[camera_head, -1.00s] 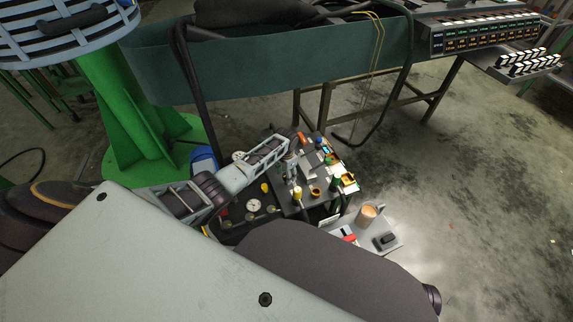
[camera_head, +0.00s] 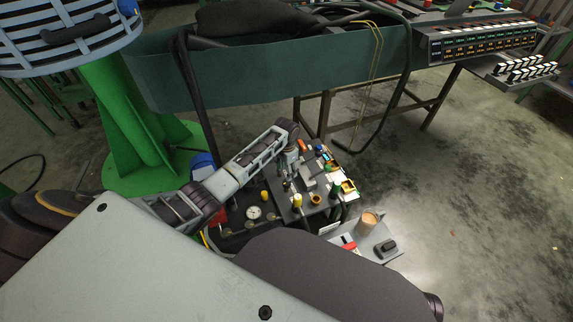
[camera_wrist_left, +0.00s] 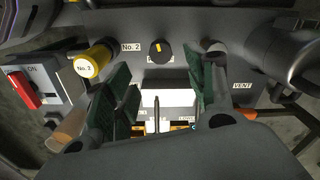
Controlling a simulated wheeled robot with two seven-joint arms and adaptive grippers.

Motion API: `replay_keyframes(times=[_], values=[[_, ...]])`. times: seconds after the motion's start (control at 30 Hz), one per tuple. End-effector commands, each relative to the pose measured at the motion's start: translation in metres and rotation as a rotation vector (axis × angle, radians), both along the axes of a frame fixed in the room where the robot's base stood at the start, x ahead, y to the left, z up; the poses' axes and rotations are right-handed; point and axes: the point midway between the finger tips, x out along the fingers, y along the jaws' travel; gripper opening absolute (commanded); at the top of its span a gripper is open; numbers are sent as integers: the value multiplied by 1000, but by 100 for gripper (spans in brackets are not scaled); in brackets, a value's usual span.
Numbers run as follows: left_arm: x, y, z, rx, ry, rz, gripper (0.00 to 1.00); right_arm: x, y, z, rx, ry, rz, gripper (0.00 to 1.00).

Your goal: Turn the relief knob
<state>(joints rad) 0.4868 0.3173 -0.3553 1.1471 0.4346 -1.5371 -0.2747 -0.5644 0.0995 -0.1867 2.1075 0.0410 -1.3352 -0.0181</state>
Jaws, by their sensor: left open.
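In the left wrist view, a black knob (camera_wrist_left: 161,51) with a yellow mark stands on the grey panel (camera_wrist_left: 205,22), right of a "No. 2" label. I cannot read a relief label, so I cannot tell for sure that this is the relief knob. A yellow knob (camera_wrist_left: 91,62) marked "No. 2" is to its left. My left gripper (camera_wrist_left: 155,90) is open, its green-padded fingers apart on either side below the black knob in the picture, with nothing seen between them. In the head view my left gripper (camera_head: 288,181) hangs over the panel, small and partly hidden. My right gripper is not in view.
A gauge (camera_head: 254,212) sits left of the panel. A "VENT" label (camera_wrist_left: 243,85) shows at right.

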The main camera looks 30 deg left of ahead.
Motion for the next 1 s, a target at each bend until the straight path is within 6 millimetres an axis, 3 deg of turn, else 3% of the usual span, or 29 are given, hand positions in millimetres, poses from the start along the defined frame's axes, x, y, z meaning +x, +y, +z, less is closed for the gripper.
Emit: replay_keyframes(times=[0.33,1.0], values=[[0,0,31,0,0,-1,55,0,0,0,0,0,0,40],[0,0,34,0,0,0,55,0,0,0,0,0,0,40]])
